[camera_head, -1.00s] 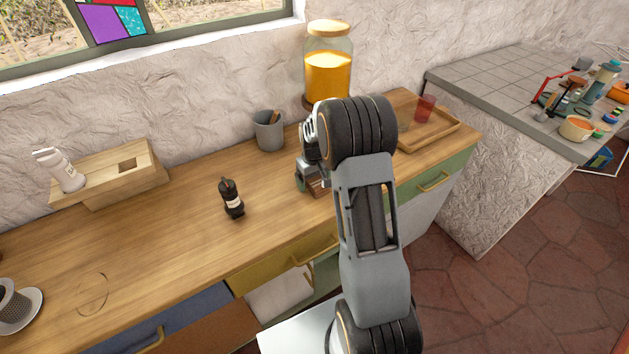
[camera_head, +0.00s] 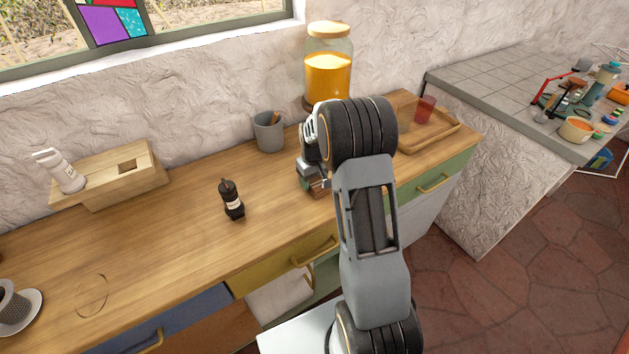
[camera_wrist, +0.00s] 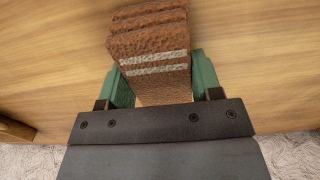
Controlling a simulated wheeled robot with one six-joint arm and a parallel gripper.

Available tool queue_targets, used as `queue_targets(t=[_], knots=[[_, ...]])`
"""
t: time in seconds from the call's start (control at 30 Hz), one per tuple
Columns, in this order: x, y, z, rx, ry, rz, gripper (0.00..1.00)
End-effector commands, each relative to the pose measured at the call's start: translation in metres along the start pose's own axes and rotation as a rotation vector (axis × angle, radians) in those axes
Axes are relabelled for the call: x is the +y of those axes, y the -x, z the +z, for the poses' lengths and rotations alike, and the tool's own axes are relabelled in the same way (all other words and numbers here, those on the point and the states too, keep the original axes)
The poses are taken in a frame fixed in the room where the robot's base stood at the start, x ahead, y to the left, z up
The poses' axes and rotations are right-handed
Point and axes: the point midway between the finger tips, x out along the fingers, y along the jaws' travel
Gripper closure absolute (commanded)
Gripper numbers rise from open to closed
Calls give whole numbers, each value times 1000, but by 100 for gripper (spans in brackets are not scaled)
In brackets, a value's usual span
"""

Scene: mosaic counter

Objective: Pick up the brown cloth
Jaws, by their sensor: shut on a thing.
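The brown cloth (camera_wrist: 150,45) is folded in layers, with two pale stripes across its near part. It fills the space between the green fingers of my gripper (camera_wrist: 160,82) in the wrist view, with a finger against each side. In the head view my gripper (camera_head: 307,178) is low over the wooden counter, and a small brown part of the cloth (camera_head: 320,187) shows beside it. My arm hides the rest. I cannot tell whether the cloth touches the counter.
A black bottle (camera_head: 232,199) stands on the counter to the left. A grey cup (camera_head: 268,132) and a jar of orange liquid (camera_head: 328,75) stand behind. A wooden tray (camera_head: 447,137) with a red glass (camera_head: 425,109) lies to the right. The counter's left middle is mostly clear.

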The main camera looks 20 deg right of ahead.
Motion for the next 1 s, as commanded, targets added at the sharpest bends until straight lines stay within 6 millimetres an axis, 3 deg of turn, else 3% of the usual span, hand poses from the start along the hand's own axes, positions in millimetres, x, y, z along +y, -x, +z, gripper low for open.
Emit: queue_targets(t=[0.27, 0.57, 0.8, 1.0], knots=[[0, 31, -1, 5, 0, 2, 64], [-37, 90, 36, 7, 3, 2, 64], [-72, 110, 72, 3, 4, 1, 64], [-90, 122, 90, 3, 1, 1, 64]])
